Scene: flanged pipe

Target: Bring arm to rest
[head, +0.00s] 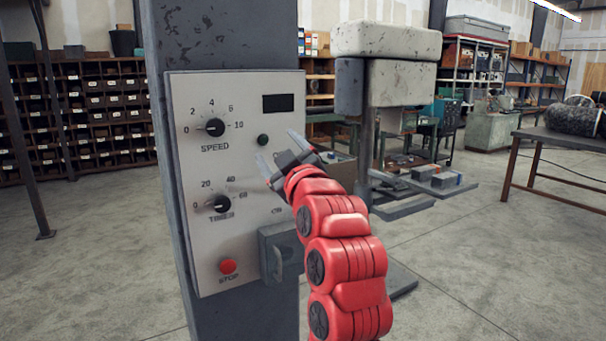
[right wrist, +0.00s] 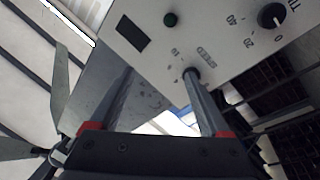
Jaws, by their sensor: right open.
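My right gripper (head: 277,150) is open and empty in front of the grey control panel (head: 238,255). In the head view its fingers point up and left, near the dark round button (head: 263,140) and right of the speed knob (head: 214,127). In the right wrist view the two fingers of the gripper (right wrist: 160,72) stand apart with nothing between them. There the panel appears upside down, and one fingertip overlaps the speed knob; I cannot tell whether they touch. The speed and timer (head: 220,204) knobs' white marks point toward 0. My left gripper is not in view.
A red stop button (head: 228,266) and a grey switch box (head: 282,252) are low on the panel, the box close to my right arm. A machine with a worn pale head (head: 386,40) stands behind. A table (head: 560,136) is at the right. Open floor lies between.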

